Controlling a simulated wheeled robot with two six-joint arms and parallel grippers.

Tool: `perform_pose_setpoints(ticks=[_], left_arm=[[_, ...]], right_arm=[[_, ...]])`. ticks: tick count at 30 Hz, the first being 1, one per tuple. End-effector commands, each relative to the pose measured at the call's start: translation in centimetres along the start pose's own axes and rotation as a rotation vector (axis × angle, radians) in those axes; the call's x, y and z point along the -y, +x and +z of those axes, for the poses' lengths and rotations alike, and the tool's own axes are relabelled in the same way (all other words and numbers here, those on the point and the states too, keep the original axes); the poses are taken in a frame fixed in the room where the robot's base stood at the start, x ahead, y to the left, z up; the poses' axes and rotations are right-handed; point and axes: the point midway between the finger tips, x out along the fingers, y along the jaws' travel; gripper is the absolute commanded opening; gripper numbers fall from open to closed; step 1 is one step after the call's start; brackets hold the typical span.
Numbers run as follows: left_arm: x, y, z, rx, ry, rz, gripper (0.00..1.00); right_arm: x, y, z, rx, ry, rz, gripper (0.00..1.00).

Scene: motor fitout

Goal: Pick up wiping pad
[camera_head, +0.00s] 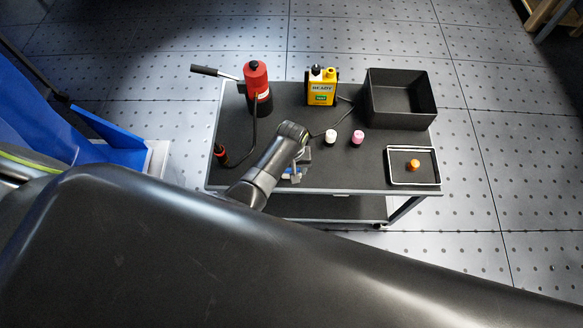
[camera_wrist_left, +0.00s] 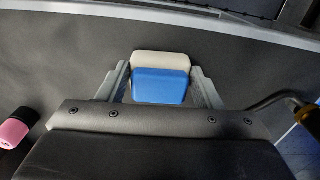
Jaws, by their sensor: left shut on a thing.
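The wiping pad (camera_wrist_left: 160,84) is blue with an off-white layer along its far side. It sits between the two grey fingers of my left gripper (camera_wrist_left: 160,76) in the left wrist view, and the gripper is shut on it. In the head view my left gripper (camera_head: 296,172) is over the near part of the dark cart top, mostly covered by my arm. Only a small bit of blue shows there. I cannot tell whether the pad touches the cart top. My right gripper is not in view.
The cart top (camera_head: 335,172) holds a red pump tool (camera_head: 257,85), a yellow container (camera_head: 322,90), white-capped (camera_head: 331,136) and pink-capped (camera_head: 358,137) bottles, a black bin (camera_head: 400,98) and a white-rimmed tray (camera_head: 399,182) with an orange cap (camera_head: 413,165). The middle is clear.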

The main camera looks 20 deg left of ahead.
Motion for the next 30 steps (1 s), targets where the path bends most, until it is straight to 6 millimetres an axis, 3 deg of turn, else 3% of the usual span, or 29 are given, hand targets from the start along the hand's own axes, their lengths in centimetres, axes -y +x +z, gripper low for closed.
perform_pose_setpoints(ticks=[8, 21, 30], left_arm=[[-0.1, -1.7, 0.0, -0.002, 0.000, 0.001, 0.37], [-0.1, -8.5, -0.1, -0.003, 0.000, 0.002, 0.37], [0.0, -10.0, 0.0, 0.000, 0.000, 0.000, 0.37]], right_arm=[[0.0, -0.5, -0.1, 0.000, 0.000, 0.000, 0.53], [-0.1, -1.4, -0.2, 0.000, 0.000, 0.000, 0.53], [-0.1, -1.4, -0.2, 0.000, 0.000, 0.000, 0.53]])
